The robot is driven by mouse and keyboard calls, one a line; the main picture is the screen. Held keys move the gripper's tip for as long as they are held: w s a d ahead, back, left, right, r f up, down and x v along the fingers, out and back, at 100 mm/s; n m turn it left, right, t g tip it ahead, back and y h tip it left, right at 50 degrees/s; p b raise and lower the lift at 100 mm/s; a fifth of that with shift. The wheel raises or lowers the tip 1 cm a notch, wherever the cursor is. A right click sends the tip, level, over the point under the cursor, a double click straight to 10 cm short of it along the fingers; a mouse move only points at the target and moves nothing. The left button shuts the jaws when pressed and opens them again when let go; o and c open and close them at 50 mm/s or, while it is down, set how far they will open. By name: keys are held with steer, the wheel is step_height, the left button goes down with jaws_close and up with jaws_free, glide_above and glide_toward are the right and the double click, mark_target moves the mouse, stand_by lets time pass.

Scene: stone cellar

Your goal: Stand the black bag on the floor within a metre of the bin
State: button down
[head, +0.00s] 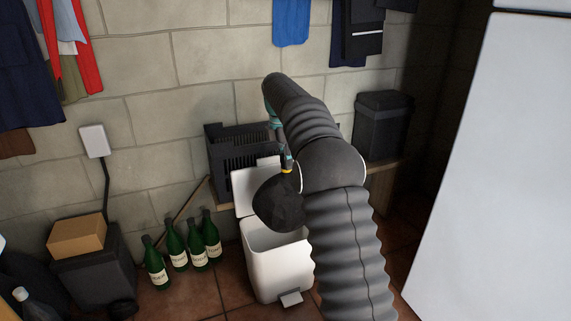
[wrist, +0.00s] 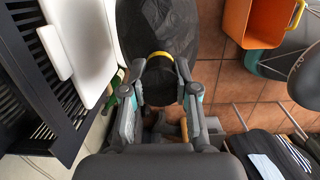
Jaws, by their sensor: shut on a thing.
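The black bag (head: 278,205) hangs from my gripper (head: 287,160) by its neck. In the wrist view the bag (wrist: 165,28) shows a yellow tie (wrist: 160,55) just beyond the fingers. My gripper (wrist: 160,95) is shut on the bag's neck there. The white bin (head: 277,268) stands on the tiled floor with its lid (head: 243,190) up. The bag hangs over the bin's open top and covers part of it; I cannot tell whether its lower end dips inside. My arm hides the bin's right side.
Several green bottles (head: 177,246) stand on the floor left of the bin. A black crate (head: 235,150) and a dark lidded box (head: 381,127) sit behind on a low shelf. A white cabinet (head: 490,170) stands at the right. An orange container (wrist: 246,22) shows in the wrist view.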

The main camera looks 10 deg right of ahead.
steer(key=s+d+b, duration=0.3)
steer(key=s+b, duration=0.5)
steer(key=s, duration=0.9)
steer(key=shift+d, duration=0.2)
steer(key=shift+r, duration=0.1)
